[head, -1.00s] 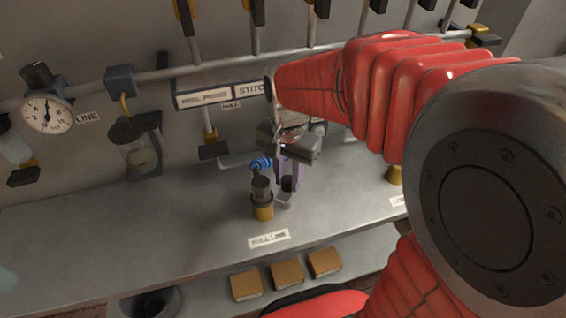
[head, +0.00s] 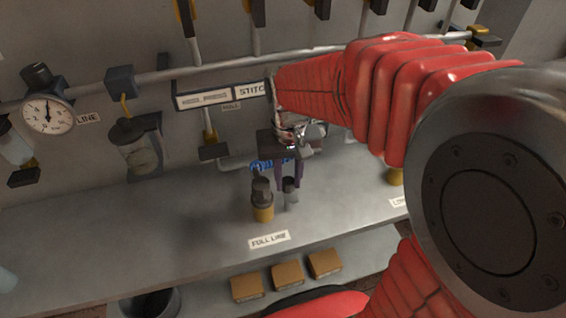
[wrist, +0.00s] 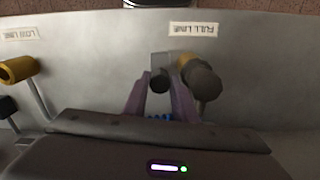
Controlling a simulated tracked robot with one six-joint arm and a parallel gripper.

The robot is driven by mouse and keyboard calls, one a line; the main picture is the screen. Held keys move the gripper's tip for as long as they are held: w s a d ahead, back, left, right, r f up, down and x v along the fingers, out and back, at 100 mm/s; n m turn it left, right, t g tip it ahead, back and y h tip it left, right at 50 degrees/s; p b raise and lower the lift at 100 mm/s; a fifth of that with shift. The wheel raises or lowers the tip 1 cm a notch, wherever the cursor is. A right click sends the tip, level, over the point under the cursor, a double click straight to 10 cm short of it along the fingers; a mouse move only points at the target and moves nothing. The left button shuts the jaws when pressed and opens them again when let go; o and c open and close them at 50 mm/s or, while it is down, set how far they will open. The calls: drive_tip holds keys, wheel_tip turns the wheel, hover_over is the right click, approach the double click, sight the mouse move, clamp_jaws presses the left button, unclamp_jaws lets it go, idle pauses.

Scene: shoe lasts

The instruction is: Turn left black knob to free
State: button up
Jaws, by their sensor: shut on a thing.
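My gripper (head: 289,184) points down at the bench, its two purple fingers shut on a small black knob (wrist: 160,81). The knob has a grey block-like body (wrist: 163,62), which shows below the fingertips in the head view (head: 291,197). In the wrist view the fingers stand on either side of the knob. In the head view the fingers partly hide the knob. Close beside it stands a dark grey cap on a yellow base (head: 263,212), also in the wrist view (wrist: 203,82). A label reading FULL LINE (head: 269,239) lies in front.
A yellow fitting (head: 396,176) stands farther right, partly behind my arm. A pipe with several black-handled valves, a gauge (head: 47,114) and a glass bowl (head: 138,150) line the wall. Brown blocks (head: 287,274) lie on the lower shelf. The bench left of the fittings is clear.

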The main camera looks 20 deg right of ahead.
sight(288, 180)
idle(0.3)
drive_tip(key=o, duration=1)
drive_tip(key=shift+o, duration=0.2)
wheel_tip(288, 180, up, 14)
drive_tip(key=shift+f, duration=0.15)
